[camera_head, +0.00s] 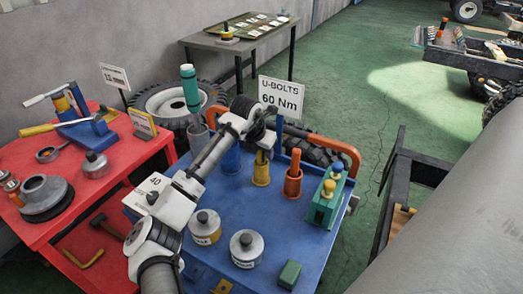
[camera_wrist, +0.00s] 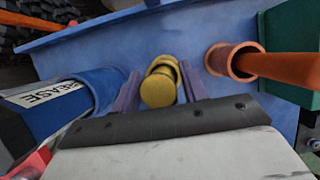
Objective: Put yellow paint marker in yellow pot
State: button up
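The yellow pot (camera_head: 261,175) stands upright on the blue cart top, between a blue pot and an orange pot. A yellow cylinder, seemingly the paint marker (camera_head: 260,157), shows at the pot's mouth, partly hidden by my gripper. In the wrist view the round yellow marker end (camera_wrist: 158,91) lies between my two purple fingers, with more yellow behind it. My gripper (camera_wrist: 160,70) straddles the marker, with narrow gaps of blue showing beside it, so the fingers look open. How deep the marker sits in the pot is hidden.
An orange pot (camera_head: 293,187) with an orange marker stands right of the yellow pot. A blue pot (camera_head: 231,160) is left. A green block (camera_head: 325,203) and two metal tins (camera_head: 246,249) are also on the cart. A U-bolts sign (camera_head: 281,95) stands behind.

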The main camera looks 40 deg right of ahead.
jog(key=shift+o, duration=0.4)
jog(key=shift+r, duration=0.15)
jog(key=shift+r, duration=0.2)
jog(key=b+v, duration=0.2)
jog(key=v, duration=0.9)
jog(key=shift+a+r, duration=0.2)
jog(key=shift+r, duration=0.15)
